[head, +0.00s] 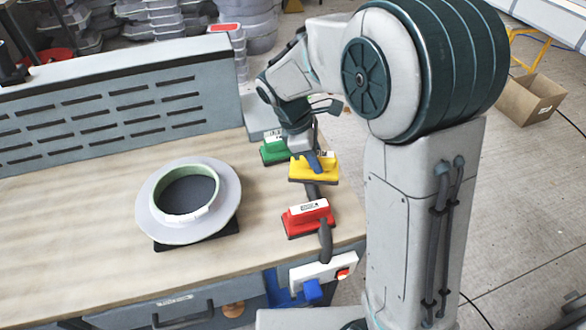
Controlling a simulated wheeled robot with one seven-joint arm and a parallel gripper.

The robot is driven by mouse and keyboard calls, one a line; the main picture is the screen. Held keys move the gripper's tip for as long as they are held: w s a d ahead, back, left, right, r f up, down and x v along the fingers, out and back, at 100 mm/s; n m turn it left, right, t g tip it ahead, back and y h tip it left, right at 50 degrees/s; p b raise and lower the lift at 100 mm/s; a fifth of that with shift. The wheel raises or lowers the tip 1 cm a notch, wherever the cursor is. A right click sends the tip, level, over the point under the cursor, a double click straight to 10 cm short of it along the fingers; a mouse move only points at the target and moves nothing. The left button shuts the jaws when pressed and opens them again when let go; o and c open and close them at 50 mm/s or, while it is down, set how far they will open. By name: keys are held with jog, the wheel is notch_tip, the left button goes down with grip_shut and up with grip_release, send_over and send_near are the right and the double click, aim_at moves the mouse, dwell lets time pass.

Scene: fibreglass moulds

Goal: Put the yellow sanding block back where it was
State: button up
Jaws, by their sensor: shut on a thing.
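The yellow sanding block (325,172) is near the right end of the wooden bench, between a green block and a red block. My gripper (306,160) points down from above and is shut on it. The fingers cover part of the block's top, including much of its pale label. I cannot tell whether the block touches the bench or hangs just above it.
A ring-shaped mould (148,208) stands on a dark pad to the left. A slotted panel (120,100) lines the back. The front-left bench is clear.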

jog(key=a+f, duration=0.1)
jog(key=w+a+f, duration=0.1)
jog(key=a, duration=0.1)
jog(key=w+a+f, duration=0.1)
jog(key=a, duration=0.1)
jog(key=shift+w+f+p, duration=0.15)
jog(key=shift+f+p, duration=0.05)
jog(key=shift+p, duration=0.2)
jog(key=shift+f+p, duration=0.35)
jog(key=shift+f, duration=1.6)
